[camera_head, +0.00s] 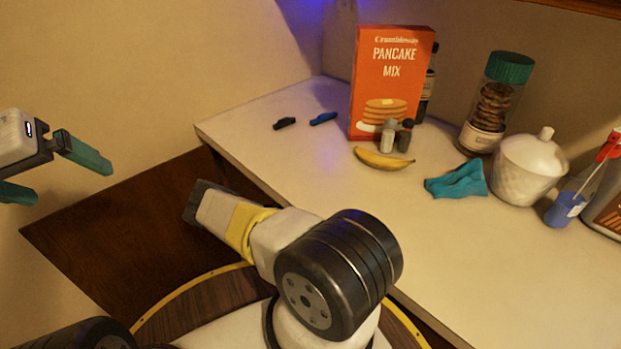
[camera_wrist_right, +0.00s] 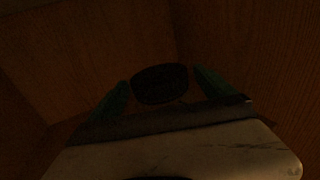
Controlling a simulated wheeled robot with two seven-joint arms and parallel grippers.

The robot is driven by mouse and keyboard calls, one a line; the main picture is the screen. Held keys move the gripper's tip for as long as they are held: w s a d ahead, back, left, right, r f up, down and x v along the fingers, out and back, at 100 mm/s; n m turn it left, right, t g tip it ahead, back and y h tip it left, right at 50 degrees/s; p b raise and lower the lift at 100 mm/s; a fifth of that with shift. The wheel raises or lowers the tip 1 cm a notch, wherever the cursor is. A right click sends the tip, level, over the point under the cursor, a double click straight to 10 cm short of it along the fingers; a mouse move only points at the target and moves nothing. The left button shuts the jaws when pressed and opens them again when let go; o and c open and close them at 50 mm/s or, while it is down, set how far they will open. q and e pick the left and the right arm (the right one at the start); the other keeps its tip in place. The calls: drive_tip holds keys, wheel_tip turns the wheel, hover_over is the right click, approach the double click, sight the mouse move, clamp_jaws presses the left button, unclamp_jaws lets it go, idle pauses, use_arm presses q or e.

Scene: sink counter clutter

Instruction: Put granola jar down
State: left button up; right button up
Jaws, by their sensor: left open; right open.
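In the right wrist view a dark, round, lid-like top (camera_wrist_right: 160,90) sits between the two green fingers of my right gripper (camera_wrist_right: 162,79). It is probably the granola jar's lid, but the view is too dark to read any label, and the jar's body is hidden. The fingers are open, one on each side of it, with narrow gaps. My right gripper does not show clearly in the head view. My left gripper (camera_head: 72,182) is open and empty at the far left of the head view, in the air away from the counter.
Dark wooden panels (camera_wrist_right: 85,60) surround my right gripper. The white counter (camera_head: 420,245) holds a pancake mix box (camera_head: 385,60), small shakers, a banana (camera_head: 383,160), a teal cloth (camera_head: 457,181), a cookie jar (camera_head: 490,105), a white lidded pot (camera_head: 528,168) and a blue cup (camera_head: 562,210). Its near part is clear.

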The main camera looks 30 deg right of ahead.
drive_tip(key=w+a, duration=0.1)
drive_tip(key=a, duration=1)
drive_tip(key=shift+w, duration=0.1)
